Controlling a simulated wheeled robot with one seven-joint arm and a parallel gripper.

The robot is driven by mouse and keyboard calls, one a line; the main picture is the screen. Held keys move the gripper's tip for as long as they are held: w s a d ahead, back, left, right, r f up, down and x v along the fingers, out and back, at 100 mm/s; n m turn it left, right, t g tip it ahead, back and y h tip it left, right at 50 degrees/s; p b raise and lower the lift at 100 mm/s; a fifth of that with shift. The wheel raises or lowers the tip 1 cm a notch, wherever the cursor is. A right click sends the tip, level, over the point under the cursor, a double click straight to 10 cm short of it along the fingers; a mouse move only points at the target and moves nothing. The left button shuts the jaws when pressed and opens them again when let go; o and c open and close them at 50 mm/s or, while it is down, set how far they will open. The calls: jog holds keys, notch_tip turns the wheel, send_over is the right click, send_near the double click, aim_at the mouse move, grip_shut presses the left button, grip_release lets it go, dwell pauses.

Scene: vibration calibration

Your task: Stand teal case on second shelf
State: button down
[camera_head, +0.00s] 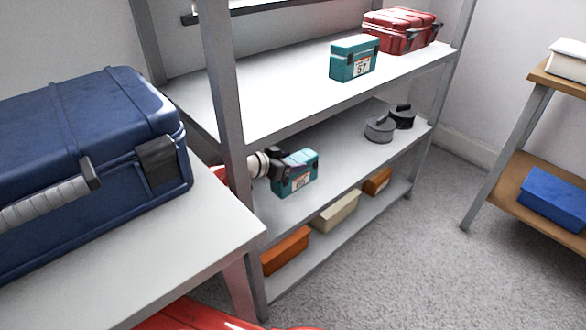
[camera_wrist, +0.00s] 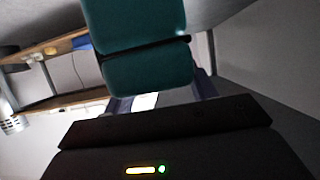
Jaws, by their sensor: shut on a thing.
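My gripper (camera_head: 280,167) reaches past the left post of the grey shelf unit and is shut on a teal case (camera_head: 303,173). The case looks upright, with a pale label on its front. It is between the middle shelf (camera_head: 345,181) and the shelf above, near the left end. I cannot tell whether its base touches the middle shelf. In the wrist view the held teal case (camera_wrist: 145,70) fills the upper middle, with a dark seam across it. Another teal case (camera_head: 352,60), labelled 57, stands on the shelf above.
Two dark round weights (camera_head: 380,130) sit at the middle shelf's right end. A red case (camera_head: 400,30) is on the shelf above. Orange and cream boxes (camera_head: 336,212) lie on the bottom shelf. A blue suitcase (camera_head: 80,160) on a table is at left. The middle shelf's centre is clear.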

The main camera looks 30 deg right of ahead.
jog(key=shift+w+d+r, duration=0.1)
jog(key=shift+d, duration=0.45)
jog(key=shift+f+b, duration=0.65)
jog(key=shift+f, duration=1.15)
jog(key=shift+f, duration=0.15)
jog(key=shift+c, duration=2.3)
grip_release()
